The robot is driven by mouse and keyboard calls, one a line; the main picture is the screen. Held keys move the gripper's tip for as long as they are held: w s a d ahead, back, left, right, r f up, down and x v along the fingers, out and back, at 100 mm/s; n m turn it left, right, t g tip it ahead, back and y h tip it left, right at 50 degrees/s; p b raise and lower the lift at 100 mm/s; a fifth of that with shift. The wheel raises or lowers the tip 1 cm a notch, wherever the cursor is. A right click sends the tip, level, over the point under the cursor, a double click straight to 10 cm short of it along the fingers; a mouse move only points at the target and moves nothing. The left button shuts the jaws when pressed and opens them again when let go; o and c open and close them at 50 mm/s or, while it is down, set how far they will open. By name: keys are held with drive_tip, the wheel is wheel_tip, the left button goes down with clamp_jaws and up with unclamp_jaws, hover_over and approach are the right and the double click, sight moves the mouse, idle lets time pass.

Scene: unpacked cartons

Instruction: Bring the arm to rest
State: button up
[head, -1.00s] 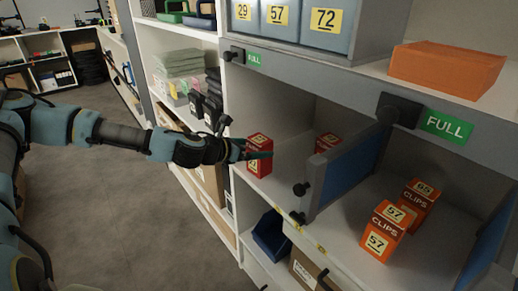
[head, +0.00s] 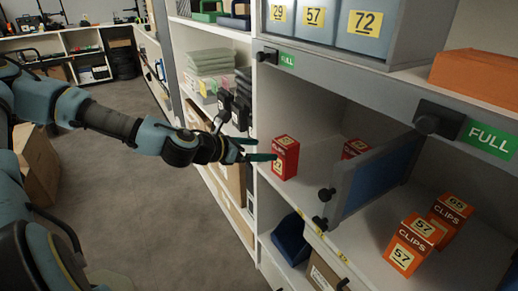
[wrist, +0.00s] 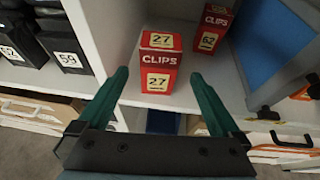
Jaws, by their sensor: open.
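My gripper (head: 262,150) is open in the head view, in front of the left shelf compartment, with its green fingers pointing at a red clips box. In the wrist view my gripper (wrist: 160,100) has its two fingers spread wide with nothing between them. The red clips box marked 27 (wrist: 158,66) stands upright on the shelf just beyond the fingertips. It also shows in the head view (head: 285,158). My arm stretches in from the left, over the floor.
A second red box (head: 354,149) stands deeper in that compartment, partly behind a blue-faced divider (head: 378,174). Orange clips boxes (head: 411,245) stand right of it. Black bins (wrist: 58,45) fill the shelf to the left. The grey floor (head: 130,210) is open.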

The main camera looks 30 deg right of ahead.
drive_tip(key=a+f+m+y+p, duration=0.1)
drive_tip(key=a+f+m+y, duration=0.25)
drive_tip(key=a+m, duration=0.45)
drive_tip(key=a+f+m+y+p, duration=0.1)
drive_tip(key=a+f+m+y, duration=0.3)
drive_tip(key=a, duration=0.7)
drive_tip(key=a+r+m+y+p, duration=0.1)
drive_tip(key=a+r+m+y, duration=0.4)
drive_tip(key=a+r, duration=1.2)
drive_tip(key=a+m, duration=0.2)
drive_tip(key=a, duration=0.2)
drive_tip(key=shift+w+a+r+m+t+y+p, duration=0.2)
drive_tip(key=shift+r+m+t+y+p, duration=0.1)
drive_tip(key=shift+r+m+t+y, duration=0.1)
